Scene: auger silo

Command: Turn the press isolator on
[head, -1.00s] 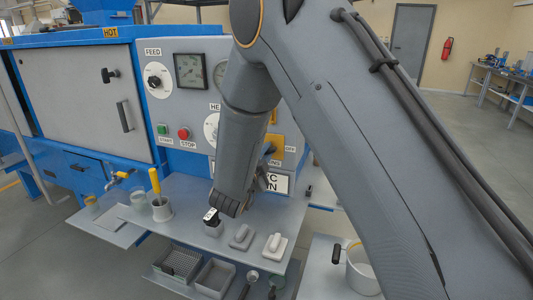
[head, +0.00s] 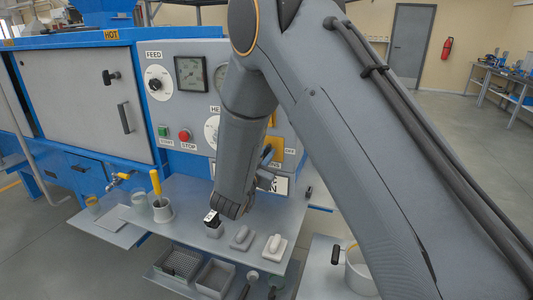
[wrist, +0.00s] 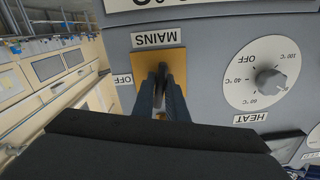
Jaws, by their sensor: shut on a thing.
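The press isolator is a yellow plate (wrist: 146,67) with a dark handle (wrist: 162,70), on the grey panel. A MAINS label (wrist: 158,38) and an OFF label (wrist: 124,79) lie beside it in the wrist view, where lettering is upside down. My gripper (wrist: 161,90) is shut on the handle, its fingers on both sides of it. The fingers hide much of the handle, so its exact angle is hard to tell. In the head view the yellow plate (head: 276,146) shows partly behind my arm, with my gripper (head: 267,158) in front of it.
The HEAT dial (wrist: 271,80) is beside the isolator. A red stop button (head: 184,135) and a green start button (head: 163,131) are further left. Below is a grey shelf (head: 185,221) with a cup (head: 163,211) and small blocks. A pot (head: 361,270) stands at lower right.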

